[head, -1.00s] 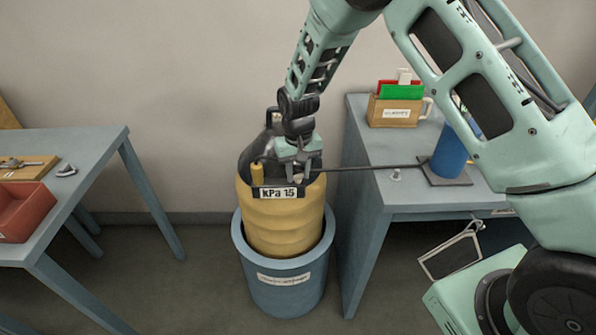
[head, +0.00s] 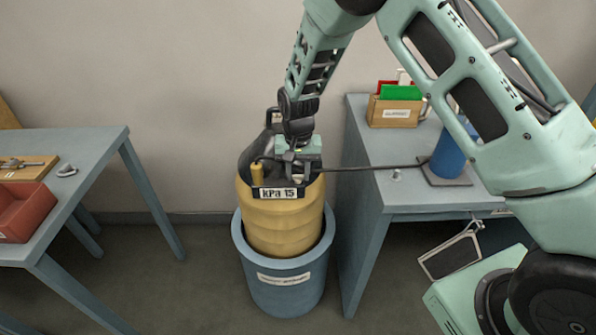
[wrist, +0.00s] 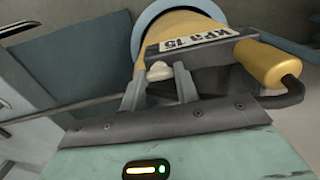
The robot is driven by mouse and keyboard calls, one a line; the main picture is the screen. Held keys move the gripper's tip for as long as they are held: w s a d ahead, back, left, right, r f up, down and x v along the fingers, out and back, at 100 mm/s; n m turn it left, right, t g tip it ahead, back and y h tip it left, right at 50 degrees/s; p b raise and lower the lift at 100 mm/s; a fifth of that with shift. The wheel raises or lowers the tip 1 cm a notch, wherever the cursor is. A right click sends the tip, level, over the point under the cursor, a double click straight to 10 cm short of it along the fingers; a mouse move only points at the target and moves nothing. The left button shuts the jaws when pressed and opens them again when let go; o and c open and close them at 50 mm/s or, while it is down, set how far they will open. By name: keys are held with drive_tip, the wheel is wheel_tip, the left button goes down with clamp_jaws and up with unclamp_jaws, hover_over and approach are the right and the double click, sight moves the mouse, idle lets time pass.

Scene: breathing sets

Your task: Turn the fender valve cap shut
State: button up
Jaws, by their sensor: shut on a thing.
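The yellow ribbed fender (head: 283,222) stands upright in a blue bucket, with a dark top and a plate reading "kPa 15" (head: 278,193). My gripper (head: 297,171) points down over the fender's top, just behind the plate. In the wrist view its two fingers (wrist: 158,88) are shut on the small off-white valve cap (wrist: 159,71), which shows between their tips. The cap is hidden by the gripper in the head view. How far the cap is turned cannot be told.
A thin dark hose (head: 372,168) runs right to a blue cylinder (head: 450,154) on the right bench. The blue bucket (head: 283,283) stands between two benches.

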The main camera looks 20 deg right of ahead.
sight(298, 175)
drive_tip(key=o, duration=0.7)
wheel_tip(298, 175, up, 18)
drive_tip(key=b, duration=0.2)
drive_tip(key=shift+f, duration=0.25)
